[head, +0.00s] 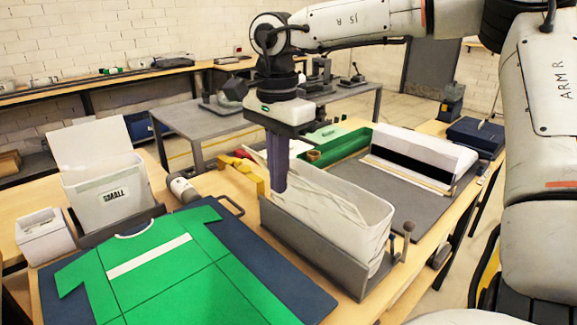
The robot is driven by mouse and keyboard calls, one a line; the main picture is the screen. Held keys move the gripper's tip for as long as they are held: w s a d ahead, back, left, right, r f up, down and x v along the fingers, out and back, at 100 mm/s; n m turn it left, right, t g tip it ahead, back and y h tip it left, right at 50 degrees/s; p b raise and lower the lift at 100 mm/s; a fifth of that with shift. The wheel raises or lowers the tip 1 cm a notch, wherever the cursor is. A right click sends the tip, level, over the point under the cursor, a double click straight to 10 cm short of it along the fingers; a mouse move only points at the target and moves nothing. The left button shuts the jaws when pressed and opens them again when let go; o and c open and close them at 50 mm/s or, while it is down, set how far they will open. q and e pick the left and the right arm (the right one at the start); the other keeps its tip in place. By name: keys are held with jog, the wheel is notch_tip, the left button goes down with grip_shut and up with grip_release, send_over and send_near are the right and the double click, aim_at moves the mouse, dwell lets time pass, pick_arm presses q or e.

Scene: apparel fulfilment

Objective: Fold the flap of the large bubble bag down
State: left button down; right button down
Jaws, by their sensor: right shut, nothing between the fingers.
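The large bubble bag (335,220) is the white bag standing upright in a grey holder (300,240) near the middle of the head view. Its top edge slopes from upper left to lower right. My right gripper (279,188) comes down from the arm at the upper right. Its fingers are shut and empty, pointing down at the bag's left end. They cover part of that end, so I cannot tell whether they touch the bag or exactly how its flap lies there. My left gripper is not in view.
A white bag marked SMALL (112,200) stands at the left with its flap up. A green shirt (165,265) lies flat on a dark blue board (302,291) in front. A yellow object (250,176) and a grey cylinder (183,188) lie left of my gripper. A white-and-black box (418,158) stands behind the bag.

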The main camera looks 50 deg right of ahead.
jog(key=s+d+p, duration=0.2)
jog(key=d+p, duration=0.4)
jog(key=d, duration=1.1)
jog(key=shift+a+f, duration=0.1)
notch_tip(320, 180, down, 3)
jog(key=shift+f+b, duration=0.15)
jog(key=shift+b, duration=0.9)
